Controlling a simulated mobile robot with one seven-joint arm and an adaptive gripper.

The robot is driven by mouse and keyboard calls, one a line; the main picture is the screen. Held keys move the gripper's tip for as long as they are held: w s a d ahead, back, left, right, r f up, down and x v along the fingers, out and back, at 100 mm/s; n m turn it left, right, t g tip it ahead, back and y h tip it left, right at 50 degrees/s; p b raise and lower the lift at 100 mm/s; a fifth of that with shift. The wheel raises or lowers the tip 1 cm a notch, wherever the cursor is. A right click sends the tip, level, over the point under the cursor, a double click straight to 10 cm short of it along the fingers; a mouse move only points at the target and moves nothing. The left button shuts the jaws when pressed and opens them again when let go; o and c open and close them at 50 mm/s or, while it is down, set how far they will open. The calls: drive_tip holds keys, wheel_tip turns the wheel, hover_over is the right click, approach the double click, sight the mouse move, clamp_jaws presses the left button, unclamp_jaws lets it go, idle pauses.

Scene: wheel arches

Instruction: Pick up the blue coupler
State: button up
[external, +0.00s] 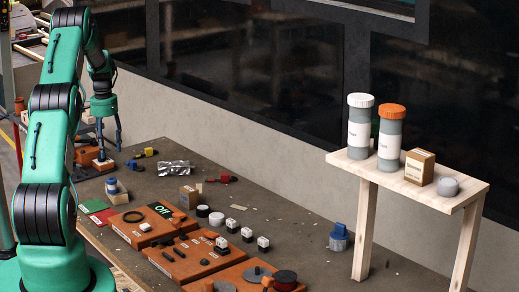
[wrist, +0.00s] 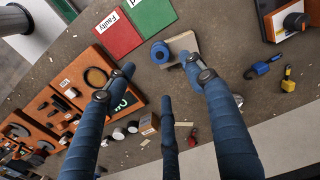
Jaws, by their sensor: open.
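A short blue round piece with a darker centre, which looks like the blue coupler (wrist: 160,52), shows in the wrist view beside a pale wooden block (wrist: 183,44). In the external view a small blue-topped piece (external: 112,184) stands at the same wooden block, near the bench's left edge. My gripper (wrist: 158,68) is open, its long blue fingers spread, with the blue piece between the tips in the picture. In the external view my gripper (external: 107,145) hangs above the bench, beyond the piece. Nothing is held. A blue-and-black connector (wrist: 262,68) lies farther right.
Green (wrist: 150,14) and red (wrist: 116,34) cards lie beside the piece. Orange boxes (external: 146,225) line the bench front, and another (wrist: 288,20) stands near the gripper. Another blue-and-grey part (external: 339,238) stands by the wooden shelf (external: 410,178). Bare bench lies between loose parts.

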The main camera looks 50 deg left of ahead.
sight(111, 179)
drive_tip(key=shift+f, duration=0.15)
drive_tip(key=shift+f, duration=4.15)
drive_tip(key=shift+f, duration=0.1)
drive_tip(key=shift+d+f, duration=0.15)
drive_tip(key=shift+f, duration=2.35)
drive_tip(key=c, duration=1.1)
drive_tip(key=shift+r, duration=0.1)
